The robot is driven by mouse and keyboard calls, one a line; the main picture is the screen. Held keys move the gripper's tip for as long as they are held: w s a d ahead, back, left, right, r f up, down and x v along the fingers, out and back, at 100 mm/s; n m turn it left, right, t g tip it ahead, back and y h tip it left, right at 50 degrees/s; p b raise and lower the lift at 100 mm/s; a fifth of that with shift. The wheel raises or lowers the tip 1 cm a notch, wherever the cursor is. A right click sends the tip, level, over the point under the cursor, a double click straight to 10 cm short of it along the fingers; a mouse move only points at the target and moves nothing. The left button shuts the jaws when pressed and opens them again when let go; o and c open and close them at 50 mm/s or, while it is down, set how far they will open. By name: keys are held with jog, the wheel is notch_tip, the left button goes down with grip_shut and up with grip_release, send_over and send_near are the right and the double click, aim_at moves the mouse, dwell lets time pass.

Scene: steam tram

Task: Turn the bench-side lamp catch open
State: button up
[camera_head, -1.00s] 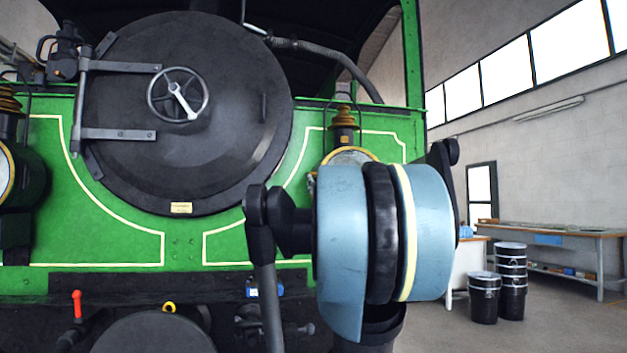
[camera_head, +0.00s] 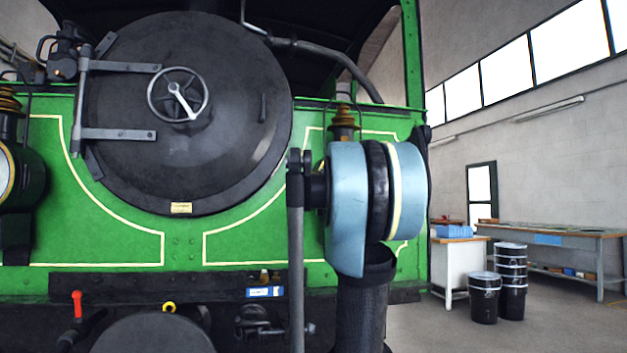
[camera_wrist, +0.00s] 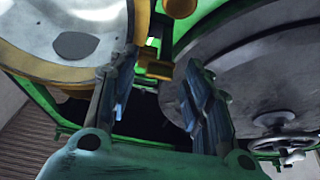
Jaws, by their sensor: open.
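The bench-side lamp is mostly hidden behind my arm in the head view; only its brass top (camera_head: 343,120) shows above the blue joint. In the wrist view the lamp's pale round face with a brass rim (camera_wrist: 72,75) fills the upper left. A small brass piece (camera_wrist: 157,70), which looks like the lamp catch, sits at the rim's right side. My gripper (camera_wrist: 158,80) is open, with one finger on either side of that piece in the picture. I cannot tell whether a finger touches it. My gripper is hidden in the head view.
The dark smokebox door (camera_head: 190,110) with its handwheel (camera_head: 178,95) is left of the lamp; it fills the right of the wrist view. The other lamp (camera_head: 8,175) is at the far left. Black drums (camera_head: 484,298) and a workbench (camera_head: 560,232) stand at the right.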

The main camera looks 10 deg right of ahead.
jog(key=shift+c, duration=0.6)
jog(key=c, duration=0.9)
jog(key=shift+c, duration=0.2)
